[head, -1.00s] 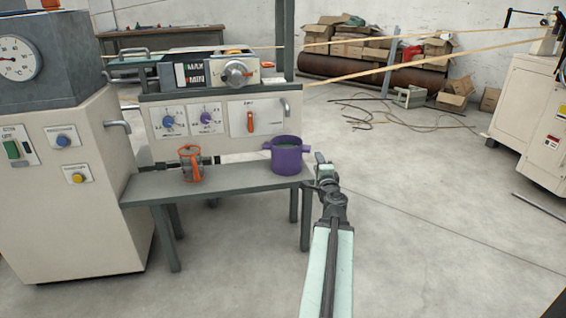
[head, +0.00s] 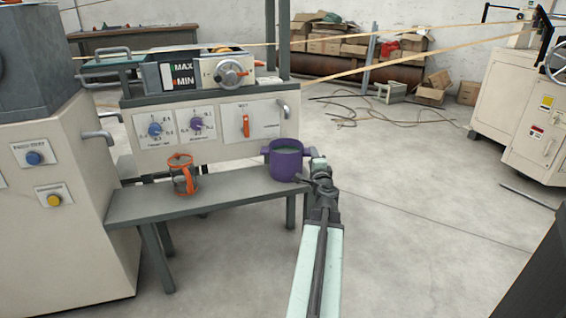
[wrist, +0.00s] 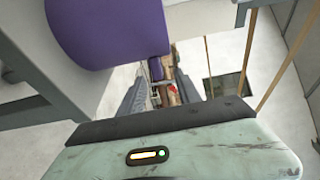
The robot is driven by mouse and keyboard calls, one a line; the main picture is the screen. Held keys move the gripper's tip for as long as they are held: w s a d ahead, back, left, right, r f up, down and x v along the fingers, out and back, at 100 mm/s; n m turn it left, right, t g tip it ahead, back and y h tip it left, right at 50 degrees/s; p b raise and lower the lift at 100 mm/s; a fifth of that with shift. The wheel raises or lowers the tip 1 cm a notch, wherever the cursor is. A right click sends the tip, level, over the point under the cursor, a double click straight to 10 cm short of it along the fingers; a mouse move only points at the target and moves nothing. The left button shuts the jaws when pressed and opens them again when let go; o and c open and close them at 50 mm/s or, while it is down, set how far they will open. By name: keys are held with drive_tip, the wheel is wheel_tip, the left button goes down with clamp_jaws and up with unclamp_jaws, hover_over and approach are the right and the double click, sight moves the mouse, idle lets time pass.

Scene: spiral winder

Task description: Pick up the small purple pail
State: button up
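The small purple pail (head: 285,163) stands upright near the right end of the grey bench (head: 210,196), with a lug on each side. In the wrist view the pail's purple wall (wrist: 108,30) fills the upper left, close by. My gripper (head: 308,180) is at the pail's right side, low beside its right lug; I cannot tell if they touch. In the wrist view my gripper (wrist: 162,88) has its two grey fingers apart. A small purple piece (wrist: 156,68) shows between them, possibly the lug.
An orange-and-grey mug-like container (head: 184,176) stands on the bench left of the pail. The machine panel (head: 205,128) with knobs rises behind the bench. A beige cabinet (head: 65,220) is at the left.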

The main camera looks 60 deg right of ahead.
sight(308, 152)
drive_tip(key=x, duration=0.5)
drive_tip(key=shift+w+a+f, duration=0.1)
drive_tip(key=shift+w+f, duration=0.05)
drive_tip(key=shift+w, duration=0.25)
drive_tip(key=shift+s+a, duration=0.1)
clamp_jaws()
idle(0.9)
